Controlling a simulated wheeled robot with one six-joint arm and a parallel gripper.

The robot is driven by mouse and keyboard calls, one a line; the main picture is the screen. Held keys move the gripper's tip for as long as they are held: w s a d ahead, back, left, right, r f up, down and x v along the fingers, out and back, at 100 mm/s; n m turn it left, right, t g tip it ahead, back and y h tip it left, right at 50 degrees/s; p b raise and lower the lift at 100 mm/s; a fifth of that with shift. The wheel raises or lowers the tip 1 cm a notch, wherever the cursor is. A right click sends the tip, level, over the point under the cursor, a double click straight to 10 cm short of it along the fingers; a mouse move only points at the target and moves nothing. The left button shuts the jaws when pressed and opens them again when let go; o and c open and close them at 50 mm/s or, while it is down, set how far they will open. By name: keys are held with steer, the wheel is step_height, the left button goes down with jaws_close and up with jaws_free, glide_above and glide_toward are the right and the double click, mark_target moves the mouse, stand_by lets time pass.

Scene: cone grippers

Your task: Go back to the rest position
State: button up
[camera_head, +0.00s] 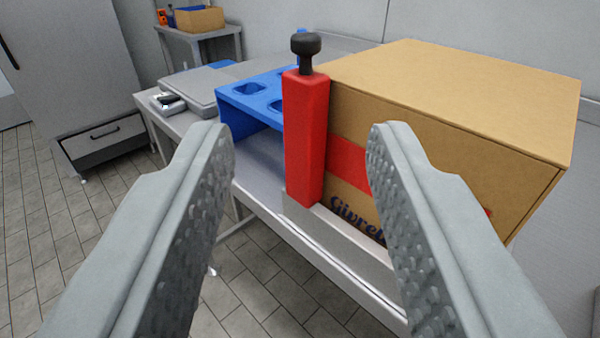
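My gripper (300,165) is open, its two grey textured fingers spread wide at left and right of the picture. Nothing is held between them. Beyond the gap, a red upright block with a black knob on top (306,135) stands at the front edge of the table, against a cardboard box. I cannot tell how far the fingertips are from it; no contact shows. The right finger hides part of the box's front.
The large cardboard box (450,85) fills the table's right part. A blue rack with holes (245,92) stands left of the red block. A grey flat case (205,88) lies on the grey table (265,190). A side table (205,36) and a cabinet (75,75) stand behind. Tiled floor shows at left.

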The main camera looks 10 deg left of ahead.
steer(key=shift+s, duration=0.1)
steer(key=s+d+r+m+h, duration=0.1)
steer(key=s+r, duration=0.3)
steer(key=s, duration=1.8)
steer(key=shift+s+m+h, duration=0.2)
steer(key=shift+m+h, duration=0.2)
steer(key=shift+h, duration=0.5)
